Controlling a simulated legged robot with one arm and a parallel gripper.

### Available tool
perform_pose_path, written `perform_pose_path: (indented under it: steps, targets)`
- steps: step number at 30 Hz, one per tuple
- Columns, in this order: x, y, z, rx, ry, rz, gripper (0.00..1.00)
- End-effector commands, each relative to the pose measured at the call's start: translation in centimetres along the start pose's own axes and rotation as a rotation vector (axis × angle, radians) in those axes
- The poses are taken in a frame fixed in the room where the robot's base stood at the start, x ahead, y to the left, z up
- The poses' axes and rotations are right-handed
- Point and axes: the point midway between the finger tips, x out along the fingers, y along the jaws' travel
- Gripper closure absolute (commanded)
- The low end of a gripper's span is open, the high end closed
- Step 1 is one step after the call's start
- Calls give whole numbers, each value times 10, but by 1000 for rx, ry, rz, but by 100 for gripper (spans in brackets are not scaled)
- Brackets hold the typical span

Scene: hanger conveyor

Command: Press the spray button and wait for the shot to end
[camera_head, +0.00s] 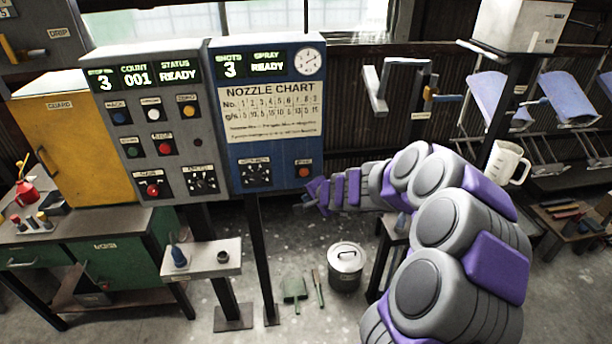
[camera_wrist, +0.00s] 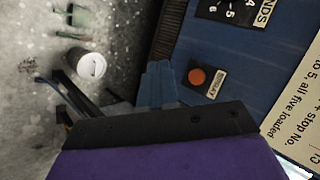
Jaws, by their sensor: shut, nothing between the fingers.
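The orange-red spray button (camera_head: 304,172) sits at the lower right of the blue panel (camera_head: 222,150). In the wrist view the button (camera_wrist: 196,77) stands on a black plate beside a label, to the right of my fingertips. My gripper (camera_head: 312,192) is shut and empty, just below and right of the button in the head view. In the wrist view its closed blue fingers (camera_wrist: 157,80) point at the panel's edge, and no contact with the button shows. The panel display (camera_head: 267,67) reads SHOTS 3 and SPRAY READY.
A grey control panel (camera_head: 150,75) with several buttons stands left of the blue panel, reading STATUS READY. A knob plate (camera_head: 256,174) is left of the spray button. A lidded metal pot (camera_head: 345,265) stands on the floor below. Blue parts (camera_head: 568,95) hang at the right.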

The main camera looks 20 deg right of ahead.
Motion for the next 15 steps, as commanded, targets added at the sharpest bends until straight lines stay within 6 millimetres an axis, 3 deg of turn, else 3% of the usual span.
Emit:
perform_pose_path:
  steps: [15]
  targets:
    - [4, 7, -14, 18, 4, 5, 100]
